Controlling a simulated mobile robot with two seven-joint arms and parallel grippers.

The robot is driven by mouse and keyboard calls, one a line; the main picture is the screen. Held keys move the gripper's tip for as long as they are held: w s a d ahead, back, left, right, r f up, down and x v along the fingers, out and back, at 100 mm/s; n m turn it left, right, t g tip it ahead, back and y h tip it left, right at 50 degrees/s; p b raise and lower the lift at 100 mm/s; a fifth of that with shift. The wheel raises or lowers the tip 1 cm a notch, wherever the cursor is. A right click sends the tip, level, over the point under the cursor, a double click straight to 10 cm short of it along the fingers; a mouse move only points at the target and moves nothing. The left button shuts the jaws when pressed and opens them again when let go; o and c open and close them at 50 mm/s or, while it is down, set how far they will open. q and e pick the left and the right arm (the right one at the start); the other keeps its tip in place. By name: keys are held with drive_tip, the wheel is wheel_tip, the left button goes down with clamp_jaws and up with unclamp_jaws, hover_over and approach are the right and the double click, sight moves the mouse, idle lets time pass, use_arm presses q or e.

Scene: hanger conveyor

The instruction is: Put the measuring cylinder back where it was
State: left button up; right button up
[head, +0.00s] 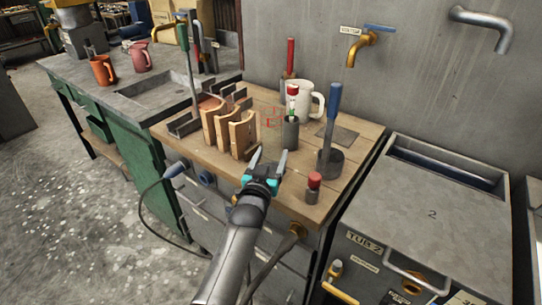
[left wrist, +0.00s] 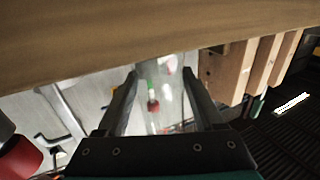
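The measuring cylinder looks to be a clear glass tube; it shows faintly in the left wrist view (left wrist: 168,95) between my left fingers. In the head view red marks (head: 270,118) show just beyond my fingertips, perhaps on the same glass, whose outline is hard to see. My left gripper (head: 270,154) is at the front of the wooden bench top, fingers spread; it also shows in the left wrist view (left wrist: 160,75). I see no clear contact with the glass. My right gripper is out of view.
A grey holder (head: 290,134) with a red-and-green-topped item, a white mug (head: 305,99), a blue-handled tool (head: 332,125) and a red-capped piece (head: 313,186) stand nearby. Curved wooden pieces (head: 243,135) are left of the gripper. A grey tub (head: 432,205) is right.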

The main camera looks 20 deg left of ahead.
use_arm(q)
drive_tip(key=o, duration=0.4)
drive_tip(key=shift+c, duration=0.2)
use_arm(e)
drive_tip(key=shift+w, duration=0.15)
use_arm(q)
drive_tip(key=shift+r, duration=0.15)
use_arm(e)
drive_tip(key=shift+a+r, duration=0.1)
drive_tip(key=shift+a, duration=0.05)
use_arm(q)
drive_tip(key=shift+s, duration=0.2)
drive_tip(key=s+p, duration=0.3)
drive_tip(key=s, duration=0.8)
drive_tip(key=shift+s+d, duration=0.3)
drive_tip(key=shift+s, duration=0.05)
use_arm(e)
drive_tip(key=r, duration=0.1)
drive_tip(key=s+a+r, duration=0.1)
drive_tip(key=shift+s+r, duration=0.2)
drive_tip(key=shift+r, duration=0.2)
